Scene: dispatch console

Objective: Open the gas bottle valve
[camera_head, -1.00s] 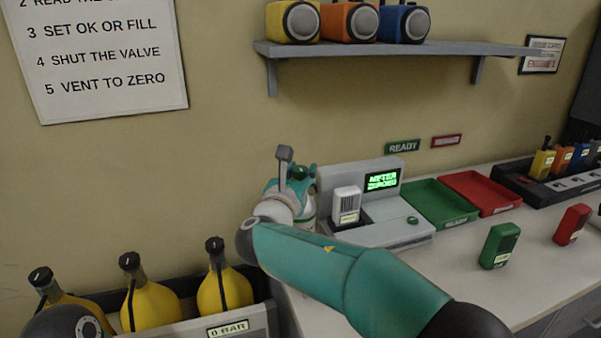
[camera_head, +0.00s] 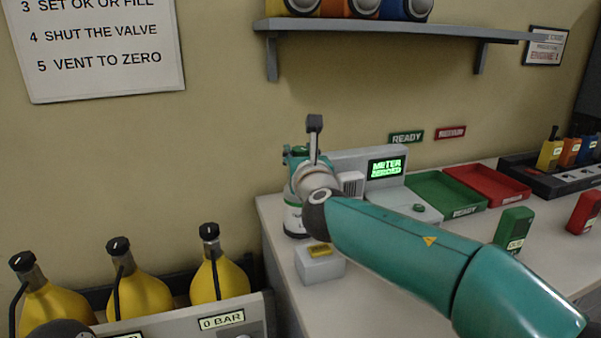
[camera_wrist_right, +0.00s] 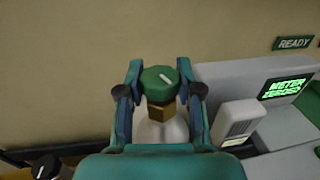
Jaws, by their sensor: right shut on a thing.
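The gas bottle (camera_head: 293,222) is white with a green band and stands upright at the left end of the counter, partly behind my right arm. Its green valve knob (camera_wrist_right: 160,82), with a white pointer line, sits on a brass stem (camera_wrist_right: 160,113) in the right wrist view. The fingers of my right gripper (camera_wrist_right: 160,92) are on both sides of the knob, shut on it. In the head view my right gripper (camera_head: 297,155) is small and partly hidden by its own wrist. My left gripper is out of view.
A console (camera_head: 415,203) with a green "METER ZEROED" screen stands right of the bottle. A small grey box (camera_head: 318,265) is in front. Green (camera_head: 470,207) and red (camera_head: 520,193) trays lie further right. Yellow bottles with black knobs stand in a rack (camera_head: 190,328) at lower left.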

